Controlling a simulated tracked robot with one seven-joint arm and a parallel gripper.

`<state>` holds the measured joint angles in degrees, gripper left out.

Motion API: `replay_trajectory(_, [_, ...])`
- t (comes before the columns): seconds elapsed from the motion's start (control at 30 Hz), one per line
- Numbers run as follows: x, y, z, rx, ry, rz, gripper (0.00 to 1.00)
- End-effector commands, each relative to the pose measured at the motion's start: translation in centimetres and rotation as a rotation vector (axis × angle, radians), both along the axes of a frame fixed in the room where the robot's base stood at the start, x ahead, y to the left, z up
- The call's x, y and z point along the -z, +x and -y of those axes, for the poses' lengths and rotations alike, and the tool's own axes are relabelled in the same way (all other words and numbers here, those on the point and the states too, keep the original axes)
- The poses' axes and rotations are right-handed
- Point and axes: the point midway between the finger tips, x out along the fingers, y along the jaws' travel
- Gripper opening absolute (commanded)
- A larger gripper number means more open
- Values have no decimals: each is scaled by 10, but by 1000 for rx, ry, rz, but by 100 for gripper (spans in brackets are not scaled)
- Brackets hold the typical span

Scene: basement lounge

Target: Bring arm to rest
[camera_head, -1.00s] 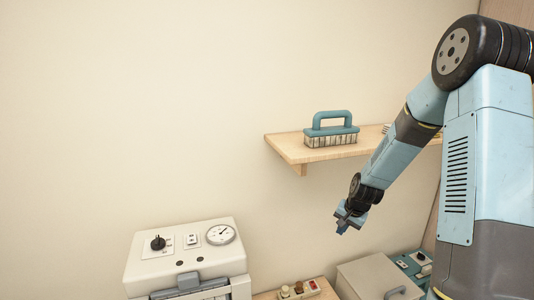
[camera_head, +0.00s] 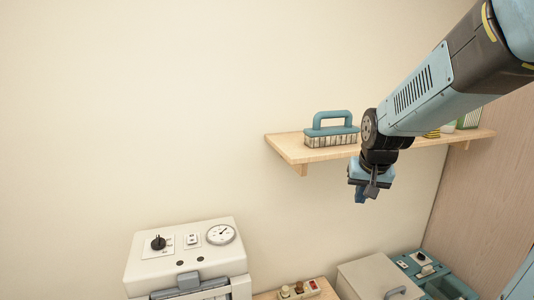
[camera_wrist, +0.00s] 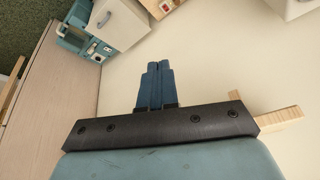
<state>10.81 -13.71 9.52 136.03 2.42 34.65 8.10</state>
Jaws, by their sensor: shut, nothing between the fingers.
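My gripper (camera_head: 361,196) hangs at the end of my arm in the head view, pointing down in front of the wall shelf. In the wrist view its two blue fingers (camera_wrist: 155,85) are together with nothing between them. My forearm comes in from the upper right and hides part of the shelf.
The wooden shelf (camera_head: 285,148) holds a teal-handled brush (camera_head: 331,130) and small items partly behind my arm. Below stand a white machine with a gauge (camera_head: 188,255), a power strip (camera_head: 299,289), a beige box (camera_head: 380,278) and a teal unit (camera_head: 421,264). The left wall area is clear.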

Motion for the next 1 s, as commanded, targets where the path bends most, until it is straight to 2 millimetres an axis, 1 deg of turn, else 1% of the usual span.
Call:
replay_trajectory(0.03, [-10,-12,-2,-13,-9,11,0])
replay_trajectory(0.1, [-21,-28,-3,-29,-20,20,0])
replay_trajectory(0.3, [-46,-75,-5,-77,-43,45,0])
replay_trajectory(0.5, [-64,-122,-5,-125,-56,70,0])
replay_trajectory(0.6, [-69,-142,-4,-146,-58,79,0])
replay_trajectory(0.7, [-72,-157,-3,-163,-59,87,0])
replay_trajectory(0.8, [-72,-166,-2,-172,-60,90,0])
replay_trajectory(1.0, [-73,-170,-2,-179,-60,90,0])
